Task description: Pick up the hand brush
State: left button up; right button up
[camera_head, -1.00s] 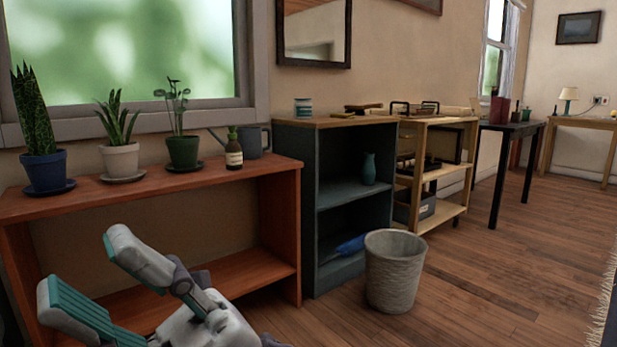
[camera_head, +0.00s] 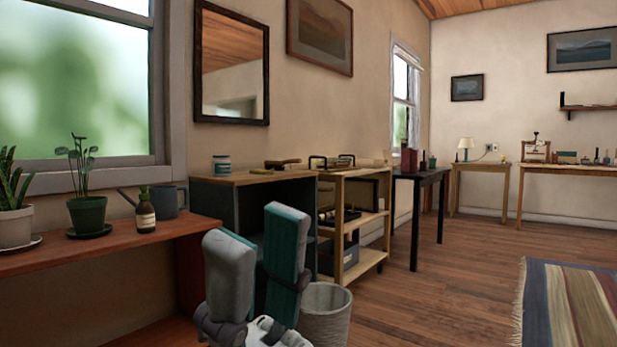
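What looks like the hand brush (camera_head: 282,163), a small brown wooden item, lies on the wooden top of the dark blue-grey shelf unit (camera_head: 221,209). It is small in view and its bristles are hard to make out. My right gripper (camera_head: 257,228) is in the lower middle, its two grey and teal fingers pointing up with a gap between them. It is open and empty. It appears in front of the shelf unit, below the brush in the picture and apart from it, and hides part of the unit. My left gripper is out of view.
A wooden cart (camera_head: 354,259) adjoins the unit on the right. A wicker basket (camera_head: 325,318) stands on the floor in front. A low reddish shelf (camera_head: 150,245) holds plants. Open floor lies to the right.

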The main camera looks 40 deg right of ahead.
aim_at(275, 165)
jog(key=z, duration=1.15)
